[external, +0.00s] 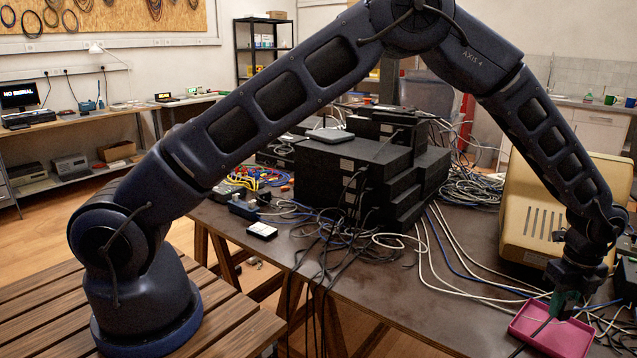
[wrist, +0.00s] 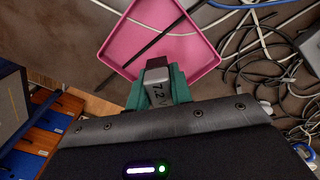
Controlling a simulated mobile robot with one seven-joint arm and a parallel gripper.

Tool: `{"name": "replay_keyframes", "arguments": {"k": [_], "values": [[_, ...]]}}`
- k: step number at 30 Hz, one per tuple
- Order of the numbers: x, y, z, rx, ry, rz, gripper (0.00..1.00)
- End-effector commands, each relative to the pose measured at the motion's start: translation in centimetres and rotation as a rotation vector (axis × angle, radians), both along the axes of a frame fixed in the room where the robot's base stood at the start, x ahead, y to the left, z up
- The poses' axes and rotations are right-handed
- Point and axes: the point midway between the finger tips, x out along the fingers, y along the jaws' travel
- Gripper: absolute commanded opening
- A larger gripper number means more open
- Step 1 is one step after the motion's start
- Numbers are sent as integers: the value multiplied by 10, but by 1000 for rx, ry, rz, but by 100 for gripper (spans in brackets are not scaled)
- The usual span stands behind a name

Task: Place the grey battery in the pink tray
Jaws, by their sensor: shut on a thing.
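The grey battery (wrist: 158,88), marked 7.2 V, is between the green fingers of my gripper (wrist: 158,88) in the wrist view. My gripper is shut on it. The pink tray (wrist: 188,42) lies just beyond the battery, whose end overlaps the tray's near corner in this view. In the external view my gripper (external: 567,302) points down at the back right edge of the pink tray (external: 538,338), at the table's front right. The battery cannot be made out there. How high it is above the tray is hard to tell.
Dark cables cross the pink tray, and loose white and blue cables (external: 470,270) run around it. A beige monitor (external: 545,215) stands close behind my gripper. Stacked black boxes (external: 350,170) fill the table's middle. The brown tabletop (external: 400,300) is clear left of the tray.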

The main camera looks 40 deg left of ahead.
Motion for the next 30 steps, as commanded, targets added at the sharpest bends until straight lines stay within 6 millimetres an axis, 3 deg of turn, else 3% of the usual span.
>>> {"name": "replay_keyframes", "arguments": {"k": [7, 15, 27, 28, 30], "values": [[0, 0, -14, 0, 0, 0, 0], [0, 0, -48, 0, 0, 1, 0], [0, 0, -52, 0, 0, 0, 0], [0, 0, -52, 0, 0, 0, 27], [0, 0, -52, 0, 0, 0, 41]]}}
